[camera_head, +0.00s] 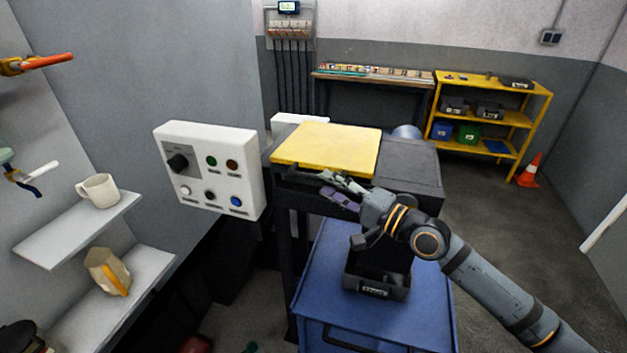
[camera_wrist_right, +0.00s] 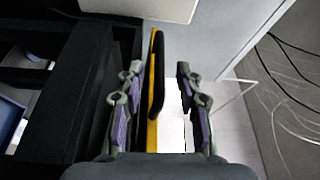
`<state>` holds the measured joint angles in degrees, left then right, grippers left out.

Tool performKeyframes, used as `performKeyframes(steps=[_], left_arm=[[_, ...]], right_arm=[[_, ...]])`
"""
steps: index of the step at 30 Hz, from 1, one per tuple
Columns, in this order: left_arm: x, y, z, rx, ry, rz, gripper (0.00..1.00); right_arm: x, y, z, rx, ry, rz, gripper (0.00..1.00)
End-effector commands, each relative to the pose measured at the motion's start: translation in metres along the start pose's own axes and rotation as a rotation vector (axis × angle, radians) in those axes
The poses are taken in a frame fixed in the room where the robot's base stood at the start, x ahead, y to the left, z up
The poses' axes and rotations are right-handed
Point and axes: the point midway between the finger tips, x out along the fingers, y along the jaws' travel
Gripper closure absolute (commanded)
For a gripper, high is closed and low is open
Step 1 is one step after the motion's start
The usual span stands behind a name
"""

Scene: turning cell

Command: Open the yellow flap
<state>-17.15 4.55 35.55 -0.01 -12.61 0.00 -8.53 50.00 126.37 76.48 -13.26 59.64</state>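The yellow flap (camera_head: 328,148) lies flat on top of a black cabinet (camera_head: 412,170) in the head view. In the right wrist view the flap shows edge-on as a thin yellow strip (camera_wrist_right: 152,132), with a black handle (camera_wrist_right: 158,75) along it. My right gripper (camera_head: 335,186) is at the flap's front edge. Its fingers (camera_wrist_right: 160,82) are spread on either side of the handle and strip, with gaps visible on both sides. It is open and holds nothing. My left gripper is in neither view.
A white control panel (camera_head: 208,168) with a knob and buttons stands left of the cabinet. A blue cart (camera_head: 375,318) with a black bin (camera_head: 377,283) is below my right arm. Wall shelves (camera_head: 75,232) hold a mug (camera_head: 98,190). Open floor lies to the right.

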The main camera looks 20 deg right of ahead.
Motion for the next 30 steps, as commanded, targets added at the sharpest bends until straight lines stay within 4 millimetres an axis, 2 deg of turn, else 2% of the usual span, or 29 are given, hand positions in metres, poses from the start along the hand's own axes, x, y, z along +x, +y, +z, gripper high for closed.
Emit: performKeyframes(steps=[15,26,30], left_arm=[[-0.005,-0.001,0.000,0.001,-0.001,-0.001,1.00],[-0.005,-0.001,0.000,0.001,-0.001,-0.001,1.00],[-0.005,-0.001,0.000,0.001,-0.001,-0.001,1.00]], right_arm=[[0.050,-0.001,-0.001,0.001,0.002,-0.002,0.64],[0.054,0.000,0.001,-0.001,-0.001,0.001,0.64],[0.054,0.000,0.000,-0.001,-0.001,0.001,0.81]])
